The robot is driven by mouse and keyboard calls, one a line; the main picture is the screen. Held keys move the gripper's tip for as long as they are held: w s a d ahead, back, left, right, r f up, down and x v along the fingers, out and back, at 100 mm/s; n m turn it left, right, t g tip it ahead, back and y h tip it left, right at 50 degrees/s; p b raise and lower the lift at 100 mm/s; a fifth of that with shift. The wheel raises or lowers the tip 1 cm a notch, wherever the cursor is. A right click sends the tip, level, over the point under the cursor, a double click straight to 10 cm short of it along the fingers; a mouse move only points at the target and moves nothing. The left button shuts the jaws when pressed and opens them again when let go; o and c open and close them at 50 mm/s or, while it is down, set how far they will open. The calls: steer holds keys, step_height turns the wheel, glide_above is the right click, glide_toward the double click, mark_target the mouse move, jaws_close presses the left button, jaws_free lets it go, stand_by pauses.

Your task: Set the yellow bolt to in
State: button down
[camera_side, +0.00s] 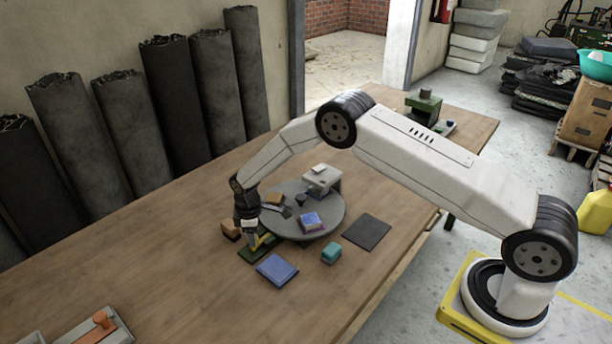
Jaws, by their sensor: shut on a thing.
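The yellow bolt (268,239) shows as a small yellow piece on a dark green base (246,256), at the left front edge of the round grey disc. My gripper (249,240) points down over the base and is shut on the bolt. Its dark fingers hide part of the bolt, so I cannot tell how far in or out the bolt sits.
The round grey disc (335,222) carries a grey block-like fixture (322,179) and a purple-blue block (312,221). A brown block (230,231), a blue pad (277,269), a teal block (331,253) and a dark square mat (367,232) lie around it. The left table is mostly clear.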

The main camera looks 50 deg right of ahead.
steer(key=shift+d, duration=0.4)
steer(key=shift+c, duration=1.4)
jaws_free()
steer(key=shift+r, duration=3.9)
steer(key=shift+r, duration=0.1)
